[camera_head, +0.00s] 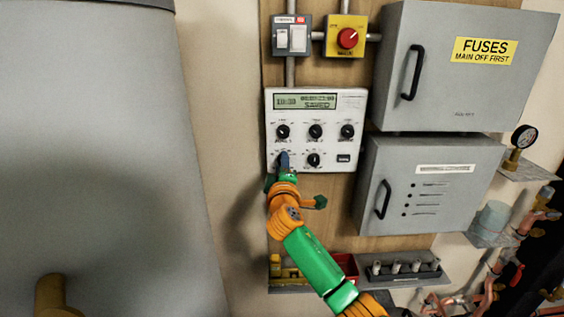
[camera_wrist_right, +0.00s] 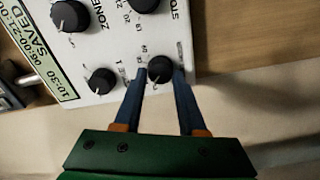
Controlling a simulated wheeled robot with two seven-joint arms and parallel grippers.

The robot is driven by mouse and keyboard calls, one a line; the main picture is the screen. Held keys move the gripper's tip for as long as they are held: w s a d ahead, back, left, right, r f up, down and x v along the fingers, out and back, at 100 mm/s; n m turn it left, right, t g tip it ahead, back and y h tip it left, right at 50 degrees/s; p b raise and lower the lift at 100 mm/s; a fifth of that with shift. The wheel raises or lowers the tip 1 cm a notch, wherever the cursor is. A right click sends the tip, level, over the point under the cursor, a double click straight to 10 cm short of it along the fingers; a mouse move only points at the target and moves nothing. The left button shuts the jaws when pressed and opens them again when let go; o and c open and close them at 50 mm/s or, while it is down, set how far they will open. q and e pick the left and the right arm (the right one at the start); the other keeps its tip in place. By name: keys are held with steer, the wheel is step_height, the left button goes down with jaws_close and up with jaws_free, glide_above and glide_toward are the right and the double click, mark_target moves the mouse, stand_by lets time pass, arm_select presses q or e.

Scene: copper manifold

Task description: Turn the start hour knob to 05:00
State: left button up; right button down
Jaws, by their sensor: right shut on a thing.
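The white control panel (camera_head: 352,105) is on the wooden backboard, with a green display on top and several black knobs below. The bottom-left knob (camera_wrist_right: 160,68) sits between the two blue fingertips of my right gripper (camera_wrist_right: 159,74), which is shut on it. In the head view my right gripper (camera_head: 284,161) covers this knob and most of its label. The knob's pointer and hour marks are too small to read. The display (camera_head: 304,101) reads 10:30 and SAVED; the wrist view also shows 06:00-21:00 on it (camera_wrist_right: 45,65). My left gripper is not in view.
A grey fuse cabinet (camera_head: 460,60) and a second grey cabinet (camera_head: 430,185) stand close on the right. A large grey tank (camera_head: 90,150) fills the left.

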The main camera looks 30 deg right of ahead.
steer(key=shift+r+n+p, duration=0.2)
steer(key=shift+n+p, duration=0.65)
steer(key=shift+n, duration=0.75)
steer(key=c, duration=0.7)
jaws_free()
steer(key=shift+o, duration=1.1)
steer(key=shift+w+f, duration=0.1)
steer(key=shift+f, duration=0.1)
steer(key=b+v, duration=0.1)
steer(key=v, duration=0.6)
